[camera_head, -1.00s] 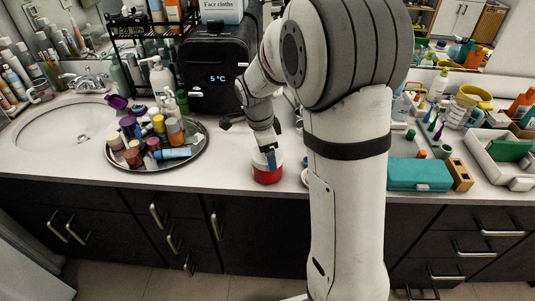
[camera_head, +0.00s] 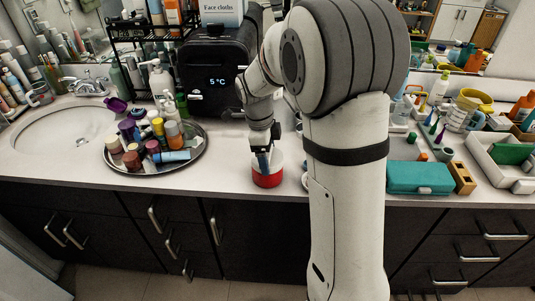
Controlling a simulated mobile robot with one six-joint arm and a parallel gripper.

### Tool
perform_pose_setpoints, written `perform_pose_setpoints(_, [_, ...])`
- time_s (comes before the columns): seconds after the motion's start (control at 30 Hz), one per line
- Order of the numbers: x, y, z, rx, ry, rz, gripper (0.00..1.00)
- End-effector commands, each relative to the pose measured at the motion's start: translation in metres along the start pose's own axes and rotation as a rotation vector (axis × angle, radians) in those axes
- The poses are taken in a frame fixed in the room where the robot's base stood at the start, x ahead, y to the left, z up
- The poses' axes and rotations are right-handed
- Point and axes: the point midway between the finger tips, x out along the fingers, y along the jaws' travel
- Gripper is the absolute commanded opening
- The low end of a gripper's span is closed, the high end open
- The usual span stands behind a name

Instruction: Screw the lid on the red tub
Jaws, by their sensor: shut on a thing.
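The red tub (camera_head: 267,181) stands upright on the counter near its front edge, left of my arm's column. A white lid (camera_head: 279,158) shows at the top of the tub; whether it sits fully level on the rim is too small to tell. My gripper (camera_head: 264,163) points down from above at the left part of the lid, shut on it. The fingers and wrist hide part of the lid and the tub's upper edge.
A round metal tray (camera_head: 197,156) crowded with bottles stands to the left. A black box with a display (camera_head: 207,97) stands behind. A teal case (camera_head: 420,178) and a wooden block (camera_head: 462,179) lie right of my arm. Bare counter lies between tray and tub.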

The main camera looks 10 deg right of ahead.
Motion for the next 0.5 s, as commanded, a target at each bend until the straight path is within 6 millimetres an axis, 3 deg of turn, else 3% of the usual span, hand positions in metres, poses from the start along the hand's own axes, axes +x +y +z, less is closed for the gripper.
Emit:
perform_pose_setpoints(0.33, [-0.0005, -0.0007, 0.0000, 0.330, 0.000, 0.049, 0.53])
perform_pose_setpoints(0.5, [-0.0010, -0.0005, 0.0003, 0.398, -0.001, 0.059, 0.53])
